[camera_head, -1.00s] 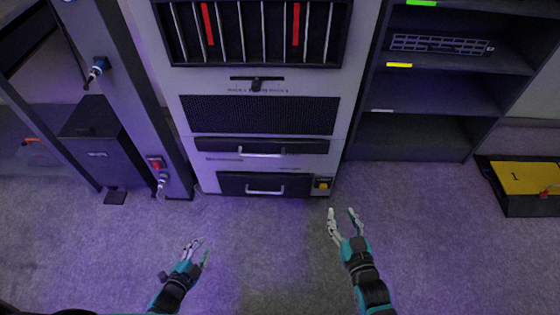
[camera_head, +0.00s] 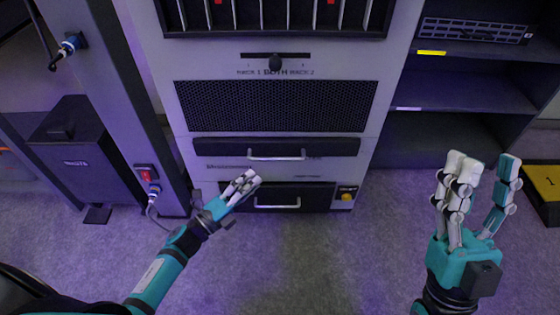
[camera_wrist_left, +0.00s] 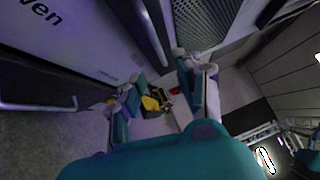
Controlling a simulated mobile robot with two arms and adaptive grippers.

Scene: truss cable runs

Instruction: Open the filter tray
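Two dark drawer fronts sit low on a pale cabinet: an upper tray (camera_head: 325,147) and a lower drawer (camera_head: 318,190). Each has a silver bar handle, the upper handle (camera_head: 276,156) and the lower handle (camera_head: 277,205). Both look shut. I cannot read which one is the filter tray. My left gripper (camera_head: 247,180) is in front of the lower drawer's left part, below and left of the upper handle. Its fingers are apart and empty in the left wrist view (camera_wrist_left: 160,88). My right gripper (camera_head: 482,168) is open and empty, right of the cabinet.
A mesh panel (camera_head: 275,105) and a slider knob (camera_head: 276,62) are above the drawers. A yellow button (camera_head: 347,197) is right of the lower drawer. Dark shelves (camera_head: 455,100) stand to the right. A post with a red switch (camera_head: 147,174) and cable is left. The floor in front is clear.

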